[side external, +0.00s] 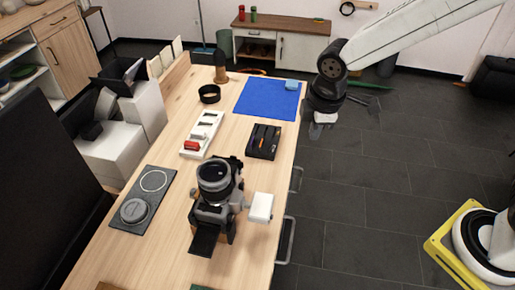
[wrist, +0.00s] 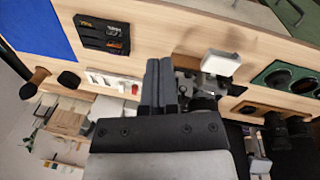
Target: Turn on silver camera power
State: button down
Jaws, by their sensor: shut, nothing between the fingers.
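The silver camera (side external: 216,182) with a black lens stands on a dark support on the wooden table in the side view. A white box-shaped part (side external: 261,207) sticks out at its right. In the wrist view the camera (wrist: 209,88) is partly hidden behind my fingers, and the white part (wrist: 220,63) shows above it. I cannot make out a power switch. My gripper (side external: 322,128) is beyond the table's right edge, up and to the right of the camera, well apart from it. Its fingers (wrist: 160,64) are together and hold nothing.
A black tray with pens (side external: 263,141), a white holder with a red item (side external: 201,134) and a blue mat (side external: 267,99) lie farther back. A dark board with round pieces (side external: 143,197) lies left of the camera.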

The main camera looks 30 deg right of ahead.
jog(key=w+a+r+n, duration=0.2)
jog(key=w+a+n, duration=0.1)
jog(key=a+n, duration=0.45)
jog(key=n+h, duration=0.1)
jog(key=n, duration=0.5)
send_near(241, 164)
jog(key=s+r, duration=0.1)
jog(key=shift+s+a+r+n+h, duration=0.1)
jog(key=shift+a+r+n+h, duration=0.05)
jog(key=shift+a+n, duration=0.3)
jog(key=shift+s+a+r+n+h, duration=0.1)
jog(key=shift+a+r+n+h, duration=0.1)
jog(key=shift+a, duration=0.35)
jog(key=shift+f, duration=0.15)
jog(key=shift+x, duration=4.95)
jog(key=shift+w+d+r+g+y, duration=0.15)
jog(key=shift+w+d+g+y, duration=0.15)
jog(key=shift+g+y, duration=0.25)
jog(key=shift+w+d+r+g+y, duration=0.1)
jog(key=shift+w+d+g+y, duration=0.15)
jog(key=shift+g+y, duration=0.3)
jog(key=shift+w+d+g+y, duration=0.2)
jog(key=shift+w+g+y, duration=0.05)
jog(key=shift+g+y, duration=0.25)
jog(key=shift+w+d+g+y, duration=0.2)
jog(key=shift+g+y, duration=0.2)
jog(key=shift+y, duration=0.15)
jog(key=shift+w+d+r, duration=0.15)
jog(key=shift+w+d, duration=0.1)
jog(key=shift+w, duration=0.05)
